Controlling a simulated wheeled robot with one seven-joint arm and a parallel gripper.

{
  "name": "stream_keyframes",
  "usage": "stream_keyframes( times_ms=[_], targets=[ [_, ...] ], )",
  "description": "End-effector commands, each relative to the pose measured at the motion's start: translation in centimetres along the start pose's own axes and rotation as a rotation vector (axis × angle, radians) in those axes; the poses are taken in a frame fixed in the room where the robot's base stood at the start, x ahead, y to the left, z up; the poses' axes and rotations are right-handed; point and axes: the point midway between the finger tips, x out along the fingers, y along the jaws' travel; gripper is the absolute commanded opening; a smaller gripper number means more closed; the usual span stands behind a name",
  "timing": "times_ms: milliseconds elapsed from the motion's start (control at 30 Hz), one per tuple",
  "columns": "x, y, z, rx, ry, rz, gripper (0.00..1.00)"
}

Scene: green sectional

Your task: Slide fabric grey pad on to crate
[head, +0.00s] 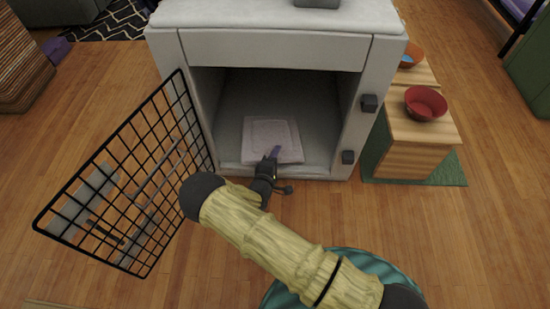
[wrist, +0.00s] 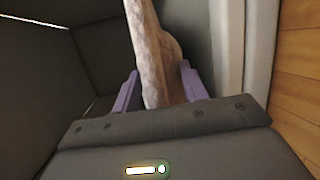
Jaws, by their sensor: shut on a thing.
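The grey fabric pad (head: 272,137) lies inside the crate (head: 225,140), near its front opening, in the head view. In the wrist view the pad (wrist: 158,55) stands out between the two purple fingers. My gripper (head: 273,155) is at the front edge of the pad, just inside the opening. In the wrist view my gripper (wrist: 158,90) is shut on the pad's edge. The crate is a pale grey box with a dark interior, and its black wire door (head: 130,175) hangs open to the left. The pad's underside is hidden.
A wooden stand with a red bowl (head: 426,103) is right of the crate on a green mat (head: 447,180). Dark latches (head: 369,103) stick out from the crate's right front post. The wood floor in front is mostly clear.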

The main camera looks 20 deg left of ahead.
Motion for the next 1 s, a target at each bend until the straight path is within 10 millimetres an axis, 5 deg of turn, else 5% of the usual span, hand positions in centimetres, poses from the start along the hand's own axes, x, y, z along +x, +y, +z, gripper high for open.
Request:
stream_keyframes(
  times_ms=[67,100,233,667,1000],
  targets=[
    [0.0,0.0,0.0,0.001,0.0,0.001,0.31],
    [0.1,0.1,0.1,0.001,-0.002,0.0,0.46],
    [0.3,0.1,0.4,0.002,-0.008,0.0,0.69],
    [-1.1,0.1,-0.3,-0.001,0.006,-0.001,0.69],
    [-6.9,0.5,-0.1,-0.002,0.003,-0.003,0.69]
  ],
)
